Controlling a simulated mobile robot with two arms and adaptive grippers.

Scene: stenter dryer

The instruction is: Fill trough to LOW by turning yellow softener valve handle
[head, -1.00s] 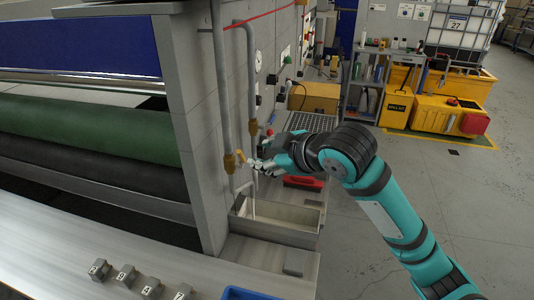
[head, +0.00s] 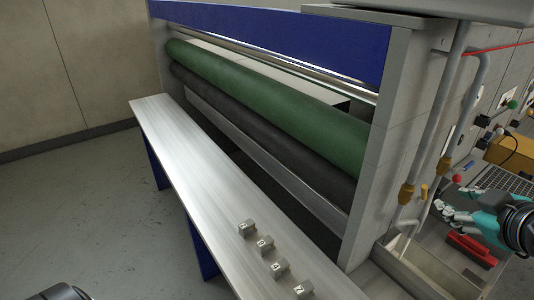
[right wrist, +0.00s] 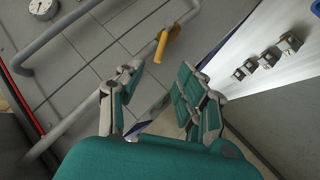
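The yellow valve handle (head: 424,192) stands beside a brass valve body (head: 406,194) on a grey pipe at the machine's end panel. In the right wrist view the handle (right wrist: 166,40) lies beyond the fingertips, apart from them. My right gripper (head: 446,209) is just right of the handle and its fingers are spread, with nothing between them; the spread also shows in the right wrist view (right wrist: 160,88). The trough (head: 386,256) is below the pipes. Its water level and LOW mark cannot be made out. My left gripper is not in view.
A second brass fitting (head: 444,166) is on the neighbouring pipe. A red object (head: 470,248) lies beside the trough. A metal bench (head: 190,165) with several numbered blocks (head: 264,243) runs along the rollers (head: 275,108). Open floor (head: 90,190) is on the left.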

